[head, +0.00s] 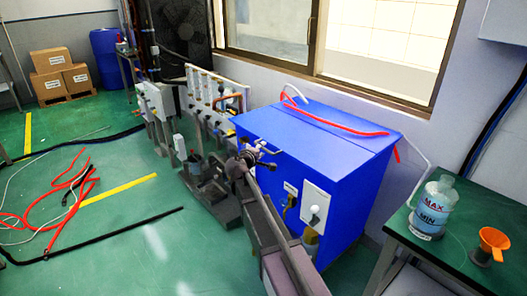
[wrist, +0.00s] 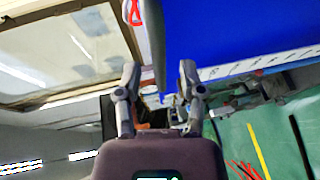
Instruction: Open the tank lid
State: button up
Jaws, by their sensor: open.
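The tank looks to be the large blue box (head: 330,185) by the window. Its flat blue lid (head: 310,138) lies closed on top, with a red hose (head: 335,125) across it. My gripper (head: 262,149) is near the box's left front edge, at about the height of its top. In the wrist view my gripper (wrist: 159,75) is open, its two fingers apart. A slim grey bar shows between and beyond the fingers; I cannot tell whether it touches them. The blue surface (wrist: 235,30) fills the upper right there.
A green table (head: 460,240) at the right holds a clear bottle (head: 432,210) and an orange funnel (head: 493,240). A panel with gauges (head: 215,95) stands behind, left of the box.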

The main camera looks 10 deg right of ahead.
jog(key=shift+x, duration=0.85)
grip_shut()
jog(key=shift+a+r, duration=0.1)
